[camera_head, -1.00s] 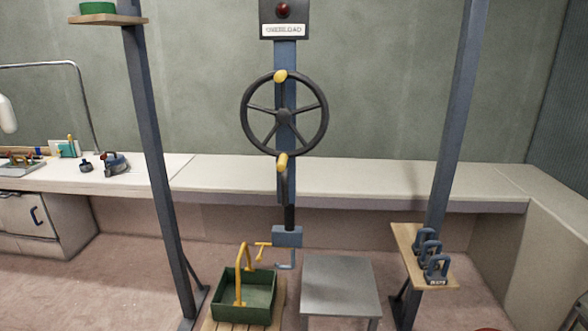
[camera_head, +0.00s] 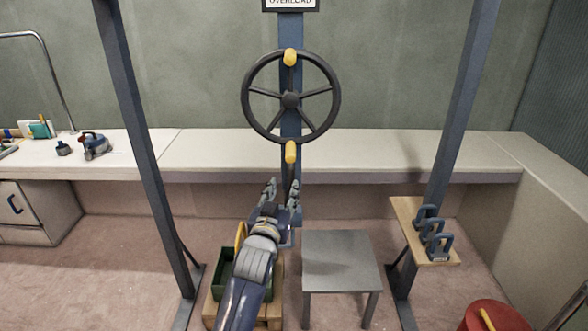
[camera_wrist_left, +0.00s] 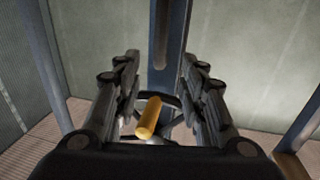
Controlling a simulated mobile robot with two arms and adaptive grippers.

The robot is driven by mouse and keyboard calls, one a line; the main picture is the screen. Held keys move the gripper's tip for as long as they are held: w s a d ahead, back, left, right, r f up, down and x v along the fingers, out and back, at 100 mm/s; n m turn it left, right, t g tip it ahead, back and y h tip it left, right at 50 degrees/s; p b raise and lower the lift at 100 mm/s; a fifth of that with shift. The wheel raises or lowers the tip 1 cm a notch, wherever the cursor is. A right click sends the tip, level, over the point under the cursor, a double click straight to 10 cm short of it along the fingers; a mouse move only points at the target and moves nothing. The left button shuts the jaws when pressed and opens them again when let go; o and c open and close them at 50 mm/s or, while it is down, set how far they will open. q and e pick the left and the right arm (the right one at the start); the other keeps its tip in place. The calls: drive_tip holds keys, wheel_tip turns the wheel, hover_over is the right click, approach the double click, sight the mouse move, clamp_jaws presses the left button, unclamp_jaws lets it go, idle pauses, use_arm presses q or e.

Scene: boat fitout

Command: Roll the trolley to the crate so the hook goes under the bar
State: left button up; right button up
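The green crate (camera_head: 222,284) stands on a wooden pallet, partly covered by my left arm. Part of its yellow bar (camera_head: 240,236) shows beside the arm. The blue trolley and its hook are hidden or nearly hidden behind my left gripper and arm. My left gripper (camera_head: 281,194) is open, fingers pointing up, below the big black handwheel (camera_head: 246,92). In the left wrist view, a yellow grip (camera_wrist_left: 149,118) shows between the spread, empty fingers. My right gripper is not in view.
A grey table (camera_head: 341,250) stands right of the crate. A wooden shelf (camera_head: 405,215) with several blue shackle-like weights is on the right post (camera_head: 462,100). The left post (camera_head: 130,110) is beside the crate. A red container (camera_head: 495,318) is at lower right. A long bench (camera_head: 400,150) runs behind.

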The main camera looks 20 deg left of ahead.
sight(290, 174)
use_arm(q)
drive_tip(key=w, duration=0.3)
drive_tip(key=w+p, duration=0.1)
drive_tip(key=w, duration=0.6)
drive_tip(key=shift+a, duration=0.4)
clamp_jaws()
